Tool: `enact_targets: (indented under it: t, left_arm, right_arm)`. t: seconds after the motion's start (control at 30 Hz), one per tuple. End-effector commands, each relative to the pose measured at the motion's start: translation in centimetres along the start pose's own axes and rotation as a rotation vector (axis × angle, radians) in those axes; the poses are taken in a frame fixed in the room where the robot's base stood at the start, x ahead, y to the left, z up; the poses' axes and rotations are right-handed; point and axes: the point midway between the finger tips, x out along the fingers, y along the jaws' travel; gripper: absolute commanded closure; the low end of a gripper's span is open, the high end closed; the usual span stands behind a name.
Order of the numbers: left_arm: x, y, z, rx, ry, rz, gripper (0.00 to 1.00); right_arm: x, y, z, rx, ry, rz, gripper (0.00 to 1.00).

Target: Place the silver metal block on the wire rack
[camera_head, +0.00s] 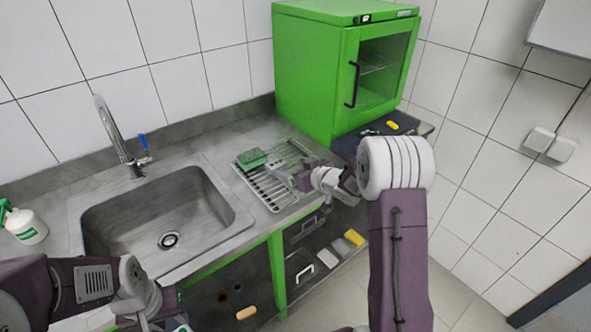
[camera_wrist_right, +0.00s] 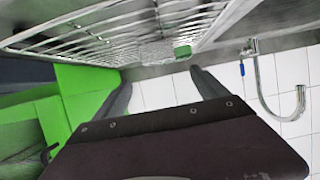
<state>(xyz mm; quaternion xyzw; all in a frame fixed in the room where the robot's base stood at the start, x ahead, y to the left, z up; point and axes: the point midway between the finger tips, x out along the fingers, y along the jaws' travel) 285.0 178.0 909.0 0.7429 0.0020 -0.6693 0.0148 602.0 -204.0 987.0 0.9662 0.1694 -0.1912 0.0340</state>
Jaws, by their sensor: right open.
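The wire rack (camera_head: 262,190) lies on the steel counter to the right of the sink. It also shows along the top of the right wrist view (camera_wrist_right: 90,42). My right gripper (camera_head: 284,171) is over the rack's right part; in its wrist view the fingers (camera_wrist_right: 160,77) are apart with nothing between them. A small grey block (camera_head: 341,247) and a paler piece (camera_head: 327,258) lie on the low shelf under the counter; I cannot tell for sure whether either is the silver metal block. My left gripper (camera_head: 170,322) is at the bottom edge, its fingers mostly cut off.
A green sponge (camera_head: 251,159) sits on the rack's far left part. The sink (camera_head: 150,215) and faucet (camera_head: 120,140) are left of the rack. A green cabinet (camera_head: 318,75) stands behind it. A yellow block (camera_head: 354,237) is on the low shelf. A spray bottle (camera_head: 25,226) stands far left.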

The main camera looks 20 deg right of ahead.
Motion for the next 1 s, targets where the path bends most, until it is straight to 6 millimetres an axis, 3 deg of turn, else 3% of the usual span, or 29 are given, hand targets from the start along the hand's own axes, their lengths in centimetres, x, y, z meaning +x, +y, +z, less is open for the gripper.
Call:
enact_targets:
  t: [0.13,0.4,0.5,0.57,0.63,0.7,0.8,0.9,1.0]
  left_arm:
    - [0.0,0.0,0.0,0.000,0.000,0.000,0.64]
    - [0.0,0.0,0.0,0.000,0.000,0.000,0.64]
    - [-0.1,0.0,0.0,0.000,0.000,0.000,0.64]
    - [-0.1,0.0,0.0,0.000,0.000,0.000,0.64]
    - [0.0,0.0,0.0,0.000,0.000,0.000,0.64]
    - [0.0,0.0,0.0,0.000,0.000,0.000,0.64]
    - [0.0,0.0,0.0,0.000,0.000,0.000,0.64]
    - [0.0,0.0,0.0,0.000,0.000,0.000,0.64]
    - [0.0,0.0,0.0,0.000,0.000,0.000,0.64]
  right_arm:
    - [-1.4,0.0,0.0,0.000,0.001,0.000,0.17]
    - [-1.6,0.0,0.1,0.000,-0.006,0.006,0.17]
    - [-2.7,0.1,1.5,0.013,-0.107,0.093,0.17]
    - [-4.8,-0.2,3.8,0.041,-0.242,0.182,0.17]
    - [-8.7,-1.7,7.7,0.096,-0.446,0.262,0.17]
    - [-13.4,-4.6,11.7,0.163,-0.655,0.291,0.17]
    - [-19.1,-9.0,15.7,0.247,-0.882,0.269,0.17]
    - [-22.5,-12.1,17.6,0.300,-1.011,0.231,0.17]
    - [-23.8,-13.2,18.2,0.321,-1.059,0.213,0.17]
